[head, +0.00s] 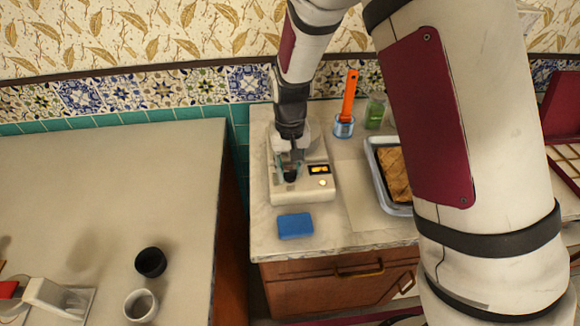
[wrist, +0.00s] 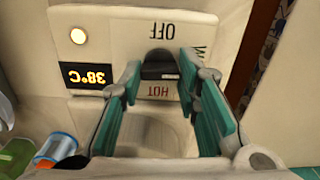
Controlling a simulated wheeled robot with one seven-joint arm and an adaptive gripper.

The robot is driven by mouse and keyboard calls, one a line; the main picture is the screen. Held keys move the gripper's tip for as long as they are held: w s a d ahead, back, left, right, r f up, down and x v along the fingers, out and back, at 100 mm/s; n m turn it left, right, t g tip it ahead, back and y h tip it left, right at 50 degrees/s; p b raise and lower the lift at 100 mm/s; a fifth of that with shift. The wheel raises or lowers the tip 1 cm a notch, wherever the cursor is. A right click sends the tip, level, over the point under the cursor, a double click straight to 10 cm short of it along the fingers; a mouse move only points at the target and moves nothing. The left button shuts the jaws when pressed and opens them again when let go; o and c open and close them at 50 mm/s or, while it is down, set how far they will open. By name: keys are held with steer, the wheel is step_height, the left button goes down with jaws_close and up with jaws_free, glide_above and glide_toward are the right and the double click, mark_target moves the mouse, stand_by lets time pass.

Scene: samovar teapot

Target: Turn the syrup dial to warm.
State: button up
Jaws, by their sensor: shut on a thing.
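The syrup warmer is a cream-coloured appliance (head: 310,190) on the right-hand counter. Its black dial (wrist: 158,66) sits on the front panel, with OFF, HOT and a partly hidden word beginning with W printed around it. The dial also shows under my gripper in the head view (head: 290,178). My gripper (wrist: 160,76) is over the panel with one teal-padded finger on each side of the dial, shut on it. The display (wrist: 83,76) reads 38°C, upside down in the wrist view. Which label the dial points to I cannot tell.
A blue sponge (head: 295,225) lies in front of the warmer. Black and white cups (head: 150,262) are on the left counter.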

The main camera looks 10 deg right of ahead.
mark_target(290, 171)
steer(key=shift+m, duration=0.4)
steer(key=o, duration=1.2)
steer(key=shift+c, duration=0.2)
step_height(290, 171, up, 12)
